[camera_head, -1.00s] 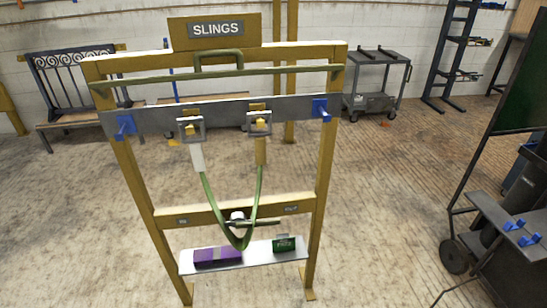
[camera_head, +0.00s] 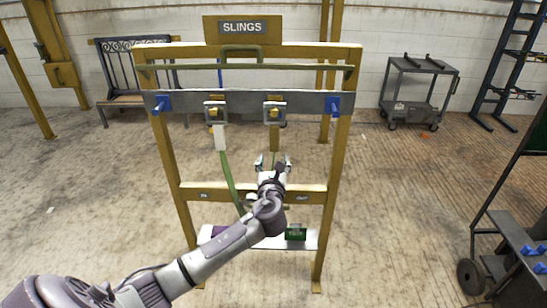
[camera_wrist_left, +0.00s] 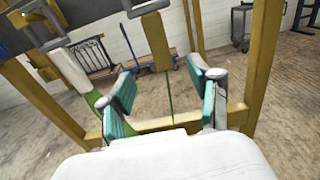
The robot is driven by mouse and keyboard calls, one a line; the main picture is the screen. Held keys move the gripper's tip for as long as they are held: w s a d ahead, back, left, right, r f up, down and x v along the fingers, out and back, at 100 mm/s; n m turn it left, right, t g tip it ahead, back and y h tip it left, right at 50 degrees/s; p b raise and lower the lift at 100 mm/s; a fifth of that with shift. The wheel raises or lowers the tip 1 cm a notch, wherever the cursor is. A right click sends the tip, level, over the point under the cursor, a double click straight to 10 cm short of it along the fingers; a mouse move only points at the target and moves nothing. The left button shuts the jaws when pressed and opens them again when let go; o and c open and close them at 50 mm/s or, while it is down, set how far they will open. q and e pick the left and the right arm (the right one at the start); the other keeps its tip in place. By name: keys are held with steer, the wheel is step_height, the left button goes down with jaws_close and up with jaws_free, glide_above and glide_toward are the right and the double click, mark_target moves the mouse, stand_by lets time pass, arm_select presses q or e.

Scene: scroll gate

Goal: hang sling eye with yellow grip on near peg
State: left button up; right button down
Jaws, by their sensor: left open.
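The sling eye with the yellow grip hangs on the right middle peg of the grey rail. Its square eye (camera_head: 274,113) sits around a yellow peg and its yellow grip (camera_head: 274,137) hangs below; the grip also shows in the left wrist view (camera_wrist_left: 153,42). The other eye, with a white grip (camera_head: 220,138), hangs on the left middle peg. The green sling (camera_head: 229,174) loops down between them, partly hidden by my arm. My left gripper (camera_head: 273,163) is open and empty just below the yellow grip, its teal fingers apart. My right gripper is out of view.
Blue pegs stand at the rail's left end (camera_head: 163,104) and right end (camera_head: 332,105). More blue pegs (camera_head: 527,250) are on a grey shelf at right. A green box (camera_head: 296,232) is on the stand's low shelf. A grey cart (camera_head: 418,90) stands behind.

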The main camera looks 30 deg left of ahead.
mark_target(274, 140)
arm_select(q)
steer(key=shift+b+x, duration=2.25)
steer(key=shift+x, duration=1.05)
steer(key=shift+w+a, duration=0.25)
steer(key=shift+w+a+r, duration=0.1)
steer(key=shift+w+a, duration=0.05)
steer(key=shift+w, duration=0.15)
steer(key=shift+b+x, duration=0.5)
steer(key=shift+x, duration=1.2)
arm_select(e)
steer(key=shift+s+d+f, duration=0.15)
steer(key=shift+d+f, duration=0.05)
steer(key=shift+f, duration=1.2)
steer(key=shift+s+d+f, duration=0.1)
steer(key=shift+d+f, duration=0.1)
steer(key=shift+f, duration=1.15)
